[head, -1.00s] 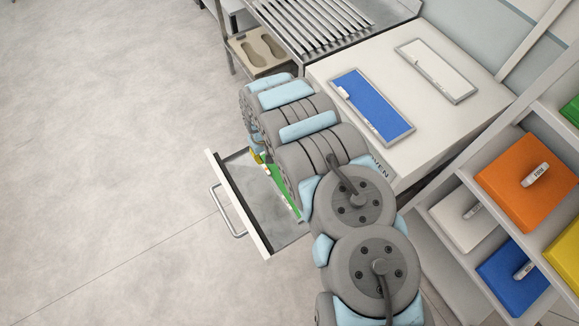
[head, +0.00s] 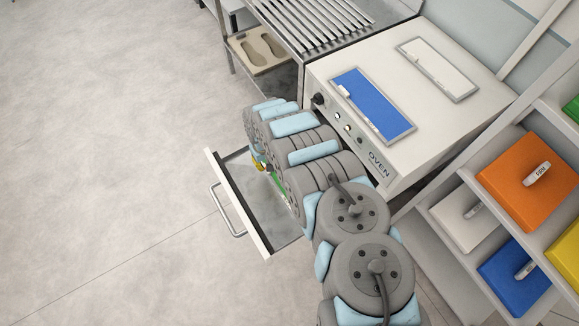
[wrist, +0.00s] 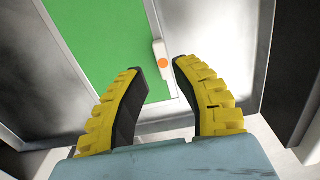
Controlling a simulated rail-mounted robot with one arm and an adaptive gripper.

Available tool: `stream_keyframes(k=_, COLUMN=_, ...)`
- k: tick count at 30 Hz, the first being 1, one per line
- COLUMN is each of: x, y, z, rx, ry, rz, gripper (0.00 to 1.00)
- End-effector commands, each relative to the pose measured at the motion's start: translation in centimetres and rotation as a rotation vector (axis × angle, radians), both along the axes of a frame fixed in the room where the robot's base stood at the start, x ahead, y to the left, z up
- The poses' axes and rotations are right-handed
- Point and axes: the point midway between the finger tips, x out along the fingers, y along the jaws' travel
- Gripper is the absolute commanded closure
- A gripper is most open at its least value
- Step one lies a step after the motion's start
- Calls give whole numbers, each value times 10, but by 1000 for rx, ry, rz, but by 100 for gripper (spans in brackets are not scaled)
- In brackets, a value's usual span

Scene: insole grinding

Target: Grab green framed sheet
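The green framed sheet (wrist: 105,45) lies in the pulled-out oven drawer (head: 238,203). In the wrist view it is a green panel with a grey metal frame and a small white handle (wrist: 159,52) with an orange dot on its right side. In the head view only a sliver of green (head: 277,184) shows beside my arm. My gripper (wrist: 157,68) has two yellow fingers with black pads, spread apart and empty. Its fingertips appear either side of the handle's lower end; whether they touch it cannot be told. In the head view my arm mostly hides the gripper.
The oven (head: 395,150) stands behind the drawer, with a blue framed sheet (head: 372,105) and a white framed sheet (head: 437,68) on top. A tan insole tray (head: 262,50) sits under the grill rack. The floor at left is clear.

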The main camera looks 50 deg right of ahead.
Motion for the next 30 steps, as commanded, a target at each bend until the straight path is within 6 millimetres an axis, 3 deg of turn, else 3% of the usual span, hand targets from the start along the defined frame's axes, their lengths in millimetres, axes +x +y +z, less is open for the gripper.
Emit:
stream_keyframes(k=16, x=0, y=4, z=-42, rx=3, ry=-1, rz=-1, gripper=72)
stream_keyframes(k=27, x=1, y=2, z=-45, rx=0, ry=0, rz=0, gripper=72)
stream_keyframes(k=28, x=1, y=3, z=-45, rx=0, ry=0, rz=0, gripper=74)
stream_keyframes(k=30, x=1, y=3, z=-45, rx=0, ry=0, rz=0, gripper=94)
